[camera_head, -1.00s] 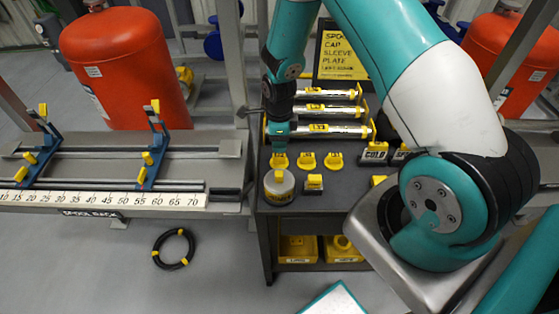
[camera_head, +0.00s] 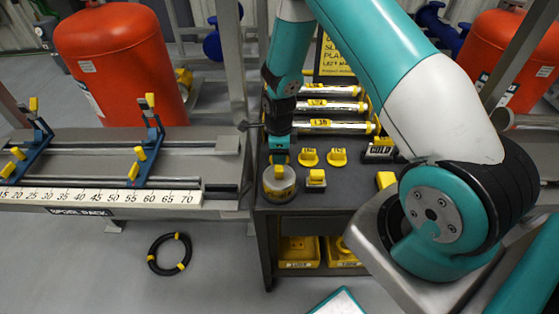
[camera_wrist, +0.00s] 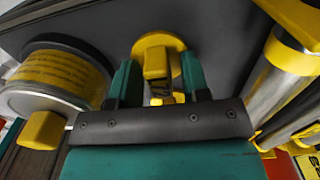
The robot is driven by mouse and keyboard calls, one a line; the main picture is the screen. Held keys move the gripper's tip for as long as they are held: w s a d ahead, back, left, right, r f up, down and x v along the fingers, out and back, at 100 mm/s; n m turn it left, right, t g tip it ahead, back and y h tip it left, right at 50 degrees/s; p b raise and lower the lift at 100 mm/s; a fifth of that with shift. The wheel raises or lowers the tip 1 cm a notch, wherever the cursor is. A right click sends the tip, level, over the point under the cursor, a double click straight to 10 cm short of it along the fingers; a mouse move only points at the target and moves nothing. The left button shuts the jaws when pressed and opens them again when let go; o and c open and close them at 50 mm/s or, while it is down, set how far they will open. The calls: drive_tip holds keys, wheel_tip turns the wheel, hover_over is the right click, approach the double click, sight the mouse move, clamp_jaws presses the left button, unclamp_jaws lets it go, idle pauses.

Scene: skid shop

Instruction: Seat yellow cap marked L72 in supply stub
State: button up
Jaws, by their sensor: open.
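A yellow cap (camera_wrist: 155,62) with a round flange and a raised block grip stands on the dark bench top. My gripper (camera_wrist: 157,82) is open, with one teal finger on each side of the grip. In the head view my gripper (camera_head: 280,157) is low over the cap and mostly hides it. I cannot read the cap's mark. Two similar yellow caps, one (camera_head: 309,158) and another (camera_head: 338,158), stand to its right. I cannot pick out the supply stub in either view.
A round tin (camera_head: 279,186) stands just in front of the cap, with a small yellow-topped block (camera_head: 316,178) to its right. Silver spools (camera_head: 325,126) lie behind. The spool rack (camera_head: 100,198) is at left. A black hose ring (camera_head: 170,254) lies on the floor.

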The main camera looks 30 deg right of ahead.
clamp_jaws()
drive_tip(key=shift+r+p, duration=2.6)
drive_tip(key=shift+r, duration=0.9)
